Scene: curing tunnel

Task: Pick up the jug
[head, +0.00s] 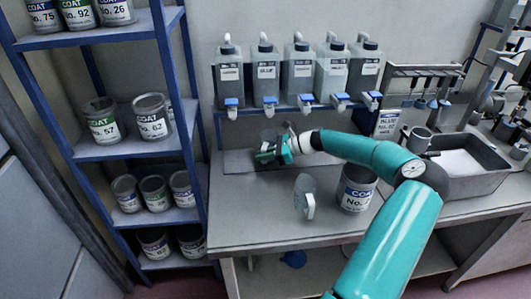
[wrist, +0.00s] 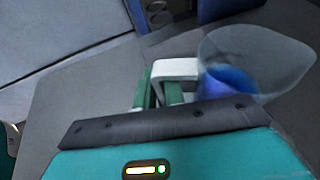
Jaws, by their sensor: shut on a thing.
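A clear jug (wrist: 258,60) with blue contents and a pale handle (wrist: 176,68) is in the wrist view. My gripper (wrist: 160,92) has its green fingers shut on that handle, with the jug body to the right of the fingers. In the head view my gripper (head: 274,152) is over the back part of the bench, below the row of dispensers. The held jug is mostly hidden there by my gripper.
A labelled can (head: 357,187) stands right of the second jug, close to my arm. Several grey dispensers (head: 299,72) with blue taps line the wall. A blue rack (head: 140,151) of cans is at the left, a sink (head: 468,165) at the right. The bench's front left is clear.

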